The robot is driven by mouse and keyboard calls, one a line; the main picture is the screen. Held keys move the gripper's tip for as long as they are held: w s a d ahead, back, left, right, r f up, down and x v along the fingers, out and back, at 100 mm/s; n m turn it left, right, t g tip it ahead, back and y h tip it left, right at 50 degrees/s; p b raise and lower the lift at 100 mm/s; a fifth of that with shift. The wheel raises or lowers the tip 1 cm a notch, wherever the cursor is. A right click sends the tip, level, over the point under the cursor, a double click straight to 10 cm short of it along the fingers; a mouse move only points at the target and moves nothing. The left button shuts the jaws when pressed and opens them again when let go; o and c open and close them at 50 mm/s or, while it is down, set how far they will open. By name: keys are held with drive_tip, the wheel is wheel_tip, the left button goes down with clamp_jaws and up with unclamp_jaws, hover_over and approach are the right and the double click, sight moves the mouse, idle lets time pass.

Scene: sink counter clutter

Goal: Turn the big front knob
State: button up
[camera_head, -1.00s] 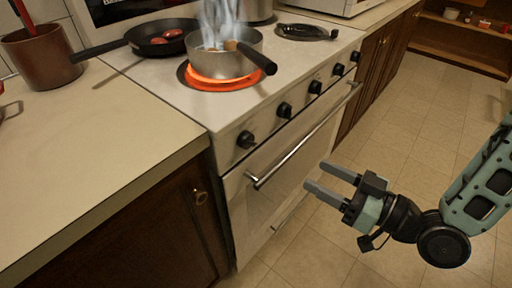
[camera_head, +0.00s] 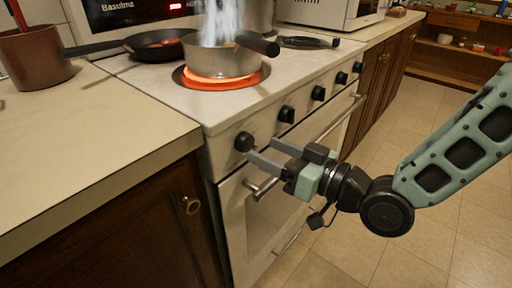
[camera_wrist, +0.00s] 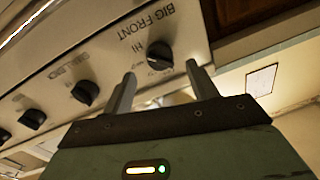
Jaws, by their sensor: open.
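The big front knob (camera_head: 244,141) is a black dial at the left end of the stove's white front panel. In the wrist view, the knob (camera_wrist: 159,56) sits under the label "BIG FRONT", which appears upside down. My gripper (camera_head: 261,150) is open and empty just in front of the panel, its two grey fingers pointing at this knob. In the wrist view the gripper (camera_wrist: 158,72) has a fingertip on either side of the knob in the picture. I cannot tell whether they touch it.
A steaming pot (camera_head: 224,55) stands on a glowing red burner (camera_head: 190,81). A black pan (camera_head: 160,44) is behind it. More knobs (camera_head: 287,114) run right along the panel. The oven handle (camera_head: 330,130) passes close beneath my gripper. The floor at right is clear.

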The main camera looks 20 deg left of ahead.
sight(253, 145)
drive_tip(key=shift+x, duration=2)
drive_tip(key=c, duration=1)
drive_tip(key=shift+o, duration=0.2)
drive_tip(key=shift+b, duration=0.3)
drive_tip(key=n+b, duration=0.4)
drive_tip(key=shift+f+n, duration=0.2)
drive_tip(key=shift+n, duration=0.1)
drive_tip(key=n+b, duration=0.3)
drive_tip(key=shift+s+h, duration=0.1)
drive_tip(key=shift+h, duration=0.3)
drive_tip(key=shift+r+n+b, duration=0.2)
drive_tip(key=shift+n+b, duration=0.7)
drive_tip(key=shift+b, duration=0.15)
